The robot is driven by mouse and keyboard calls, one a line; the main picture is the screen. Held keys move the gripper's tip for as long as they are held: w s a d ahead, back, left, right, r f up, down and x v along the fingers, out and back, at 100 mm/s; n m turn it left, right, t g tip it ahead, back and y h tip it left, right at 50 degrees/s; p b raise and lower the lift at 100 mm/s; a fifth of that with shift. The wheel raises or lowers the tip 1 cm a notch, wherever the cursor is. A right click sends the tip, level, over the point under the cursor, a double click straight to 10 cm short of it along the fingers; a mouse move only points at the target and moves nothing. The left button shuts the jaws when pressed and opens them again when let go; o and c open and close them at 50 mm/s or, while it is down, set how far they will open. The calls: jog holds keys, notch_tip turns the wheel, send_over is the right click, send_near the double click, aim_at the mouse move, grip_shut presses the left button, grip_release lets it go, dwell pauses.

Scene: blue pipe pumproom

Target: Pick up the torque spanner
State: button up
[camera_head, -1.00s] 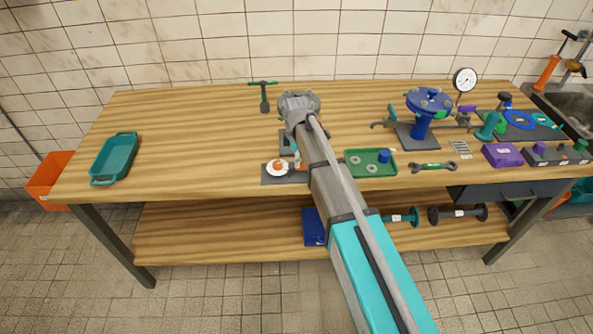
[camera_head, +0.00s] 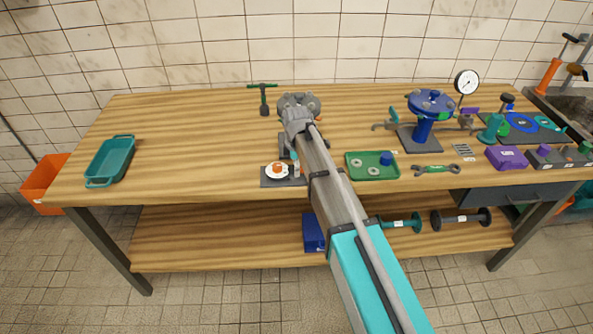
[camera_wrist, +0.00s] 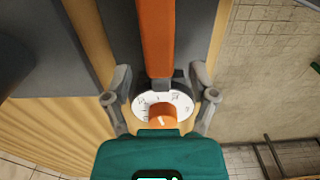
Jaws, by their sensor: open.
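The torque spanner seems to be the orange bar (camera_wrist: 158,40) with a grey end at a white dial (camera_wrist: 180,101) with an orange knob (camera_wrist: 162,117) in the wrist view. It lies over a dark grey plate near the bench's front edge. In the head view the dial with its orange knob (camera_head: 277,170) shows left of my arm, which hides the bar. My gripper (camera_wrist: 160,98) is open, one finger to each side of the dial and the bar's end. I cannot tell how high the fingers are above it, or whether they touch.
A green T-handle tool (camera_head: 263,101) is behind. A teal tray (camera_head: 98,174) is far left, with bare wood between.

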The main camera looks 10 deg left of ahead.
grip_shut()
jog(key=shift+r, duration=0.15)
dwell(0.5)
jog(key=shift+r+p, duration=0.95)
jog(key=shift+p, duration=0.2)
jog(key=s+d+r+p, duration=0.6)
jog(key=s+r+p, duration=0.4)
jog(key=s, duration=0.2)
jog(key=shift+s+r+p, duration=0.35)
jog(key=shift+r, duration=0.05)
jog(key=shift+f, duration=0.15)
